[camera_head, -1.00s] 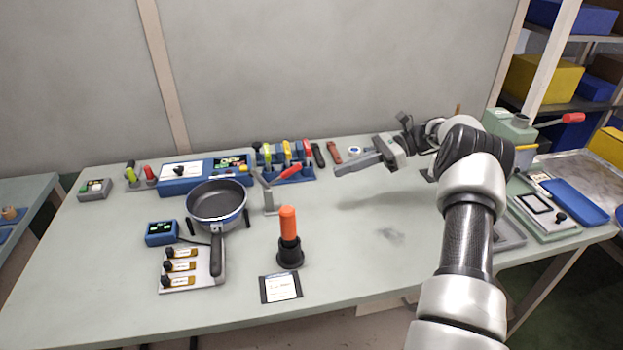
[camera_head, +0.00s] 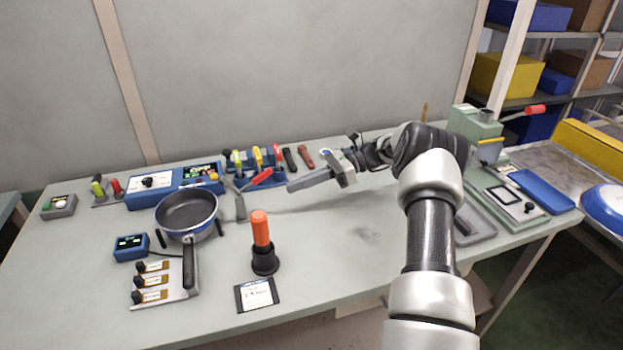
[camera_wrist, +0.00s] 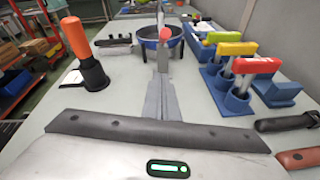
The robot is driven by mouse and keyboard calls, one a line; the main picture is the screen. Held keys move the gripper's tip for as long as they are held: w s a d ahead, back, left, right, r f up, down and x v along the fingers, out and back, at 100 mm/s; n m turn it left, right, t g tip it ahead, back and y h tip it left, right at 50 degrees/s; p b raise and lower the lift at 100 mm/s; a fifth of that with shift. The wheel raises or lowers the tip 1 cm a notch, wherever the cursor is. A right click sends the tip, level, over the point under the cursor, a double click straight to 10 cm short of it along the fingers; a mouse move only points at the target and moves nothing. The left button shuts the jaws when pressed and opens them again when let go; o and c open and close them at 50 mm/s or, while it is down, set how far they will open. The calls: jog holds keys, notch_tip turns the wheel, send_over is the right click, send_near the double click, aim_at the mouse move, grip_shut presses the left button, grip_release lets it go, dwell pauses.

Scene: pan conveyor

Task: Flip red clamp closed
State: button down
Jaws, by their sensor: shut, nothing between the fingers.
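The red clamp's handle (camera_head: 258,179) slants up to the right from its grey metal base (camera_head: 240,208), which stands on the table just right of the pan. In the wrist view the red handle (camera_wrist: 164,34) shows end-on just beyond my fingertips, and its lower part is hidden behind them. My gripper (camera_head: 292,187) is shut and empty, pointing left. Its tips are close to the right of the red handle; I cannot tell whether they touch. In the wrist view my gripper (camera_wrist: 161,60) lines up with the clamp.
A pan (camera_head: 187,212) sits left of the clamp. An orange-handled tool (camera_head: 262,240) stands upright in front of it. A blue rack (camera_head: 262,177) with coloured handles is behind the clamp. A green machine (camera_head: 476,135) is at the right. The table right of the orange handle is clear.

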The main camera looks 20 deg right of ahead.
aim_at(266, 172)
jog(key=x, duration=0.3)
jog(key=shift+a+f, duration=0.15)
jog(key=shift+a, duration=0.2)
jog(key=shift+w+a+r, duration=0.1)
jog(key=shift+a+r, duration=0.15)
jog(key=shift+r, duration=0.35)
jog(key=shift+w+a+r, duration=0.15)
jog(key=shift+a+r, duration=0.15)
jog(key=shift+r, duration=0.3)
jog(key=shift+w+a+r, duration=0.1)
jog(key=shift+a+r, duration=0.15)
jog(key=shift+r, duration=0.35)
